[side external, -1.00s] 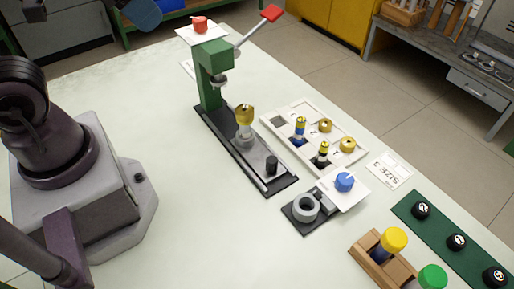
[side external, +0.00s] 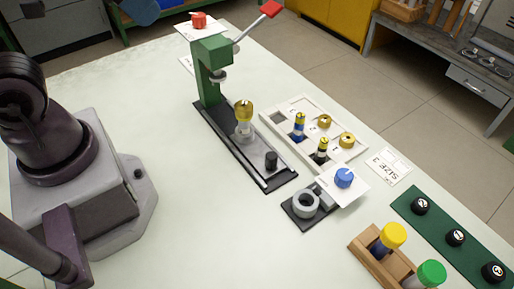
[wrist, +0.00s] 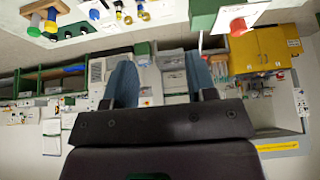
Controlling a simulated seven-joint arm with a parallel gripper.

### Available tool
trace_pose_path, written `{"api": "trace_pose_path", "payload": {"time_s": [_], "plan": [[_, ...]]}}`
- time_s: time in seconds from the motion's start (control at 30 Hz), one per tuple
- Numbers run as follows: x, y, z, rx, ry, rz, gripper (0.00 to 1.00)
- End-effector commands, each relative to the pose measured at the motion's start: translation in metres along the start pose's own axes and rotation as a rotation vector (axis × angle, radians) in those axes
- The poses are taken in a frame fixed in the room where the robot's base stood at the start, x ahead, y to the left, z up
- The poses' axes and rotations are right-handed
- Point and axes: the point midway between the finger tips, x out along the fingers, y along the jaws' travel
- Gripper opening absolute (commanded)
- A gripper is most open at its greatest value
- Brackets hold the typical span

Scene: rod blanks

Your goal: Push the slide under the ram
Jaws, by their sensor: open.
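The green press (side external: 208,75) stands at the back of the table with its ram (side external: 217,77) raised over the rear of a black base. On that base lies the grey slide (side external: 255,150), out in front of the ram. The slide bears a grey holder with a brass-topped piece (side external: 244,112) upright in it, and a black knob (side external: 271,160) near its front end. My gripper (wrist: 161,82) shows in the wrist view with its two blue fingers apart and nothing between them. I cannot make it out in the side view. The fingers touch nothing visible.
A white tray (side external: 272,118) with several brass and blue pieces lies right of the press. In front are a grey ring fixture (side external: 306,205), a blue knob (side external: 344,177) and a wooden rack (side external: 364,250). The red-tipped lever (side external: 270,9) sticks out behind. The table left of the press is clear.

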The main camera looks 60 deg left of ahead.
Motion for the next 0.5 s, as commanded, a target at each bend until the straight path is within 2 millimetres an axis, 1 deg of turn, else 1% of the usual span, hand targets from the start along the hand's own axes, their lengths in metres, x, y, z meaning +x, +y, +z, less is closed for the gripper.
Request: {"api": "trace_pose_path", "payload": {"time_s": [0.07, 0.13, 0.27, 0.47, 0.5], "plan": [[0.004, 0.003, 0.001, 0.013, -0.019, 0.007, 0.52], [0.013, 0.007, 0.003, 0.030, -0.065, 0.015, 0.52], [0.037, 0.019, -0.001, 0.080, -0.187, 0.035, 0.52], [0.089, 0.047, -0.016, 0.103, -0.360, 0.045, 0.52], [0.100, 0.053, -0.018, 0.097, -0.390, 0.042, 0.52]]}}
